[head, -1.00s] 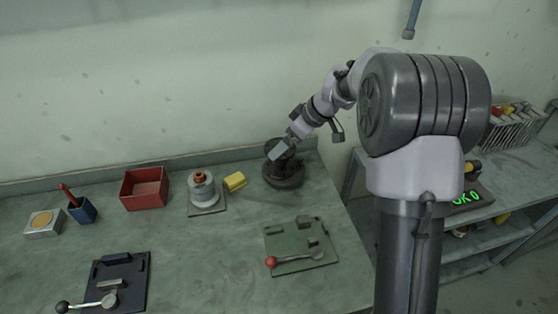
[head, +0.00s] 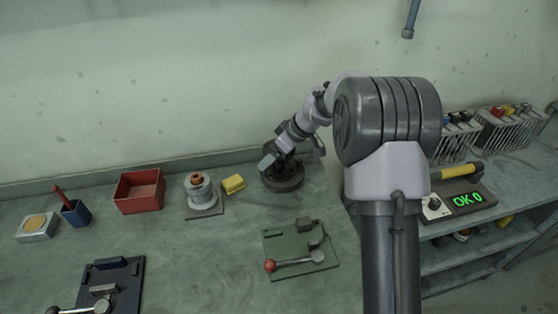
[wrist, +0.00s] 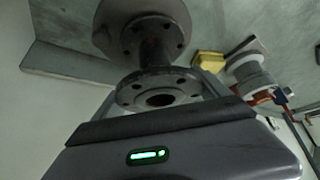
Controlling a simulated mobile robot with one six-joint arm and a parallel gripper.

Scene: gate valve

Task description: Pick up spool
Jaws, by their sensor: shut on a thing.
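The spool (head: 284,180) is a dark, flanged pipe piece standing upright near the back edge of the bench. In the wrist view its near flange (wrist: 160,98), with bolt holes and an open bore, faces me. A neck runs from it to a wider dark disc (wrist: 143,30); I cannot tell whether that is part of the spool or a base. My gripper (head: 277,158) is at the spool's upper part and shut on it, with finger bars on either side of the near flange. The grip itself is partly hidden.
Left of the spool are a yellow block (head: 233,184), a grey cylinder with an orange top (head: 199,192) and a red bin (head: 140,191). A green plate with a red-knobbed lever (head: 300,250) lies in front. A shelf unit with an "OK 0" display (head: 468,200) stands right.

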